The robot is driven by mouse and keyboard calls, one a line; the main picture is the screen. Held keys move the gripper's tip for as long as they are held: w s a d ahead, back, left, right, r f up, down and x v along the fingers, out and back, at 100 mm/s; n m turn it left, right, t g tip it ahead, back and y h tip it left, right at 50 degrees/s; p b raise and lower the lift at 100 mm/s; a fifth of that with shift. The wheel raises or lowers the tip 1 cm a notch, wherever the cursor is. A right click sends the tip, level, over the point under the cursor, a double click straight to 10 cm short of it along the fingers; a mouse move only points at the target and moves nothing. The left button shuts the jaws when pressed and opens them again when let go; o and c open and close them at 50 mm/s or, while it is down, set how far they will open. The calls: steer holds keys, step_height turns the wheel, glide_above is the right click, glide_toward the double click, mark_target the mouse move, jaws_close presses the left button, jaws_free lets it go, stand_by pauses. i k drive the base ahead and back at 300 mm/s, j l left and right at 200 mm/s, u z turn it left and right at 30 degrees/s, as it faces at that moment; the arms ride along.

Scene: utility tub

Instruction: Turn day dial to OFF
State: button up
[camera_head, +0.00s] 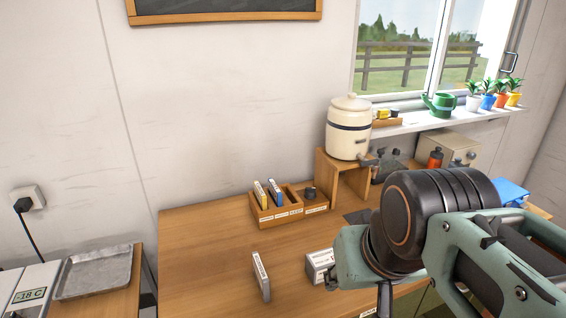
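I cannot pick out a day dial for certain. A beige box (447,149) stands at the back right below the window sill, with small dark details on its front that are too small to read. My arm covers much of the right side of the table and may hide other things there. My gripper's fingertips do not show; only my green and black arm links are in view, at the lower right.
The wooden table (205,255) holds a wooden organizer (268,217), an upright narrow box (261,277) and a white labelled box (319,264). A cream crock (348,127) sits on a wooden stand (336,178). The table's left part is clear. A metal tray (96,272) lies left.

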mark_target(310, 193)
steer(key=i+l+z, duration=0.1)
steer(key=i+l, duration=0.15)
steer(key=l, duration=0.15)
steer(key=i+l+z, duration=0.15)
steer(key=l, duration=0.25)
steer(key=k+l+z, duration=0.1)
steer(key=l+z, duration=0.15)
steer(key=l, duration=0.2)
steer(key=i+j+u, duration=0.2)
steer(key=i, duration=0.2)
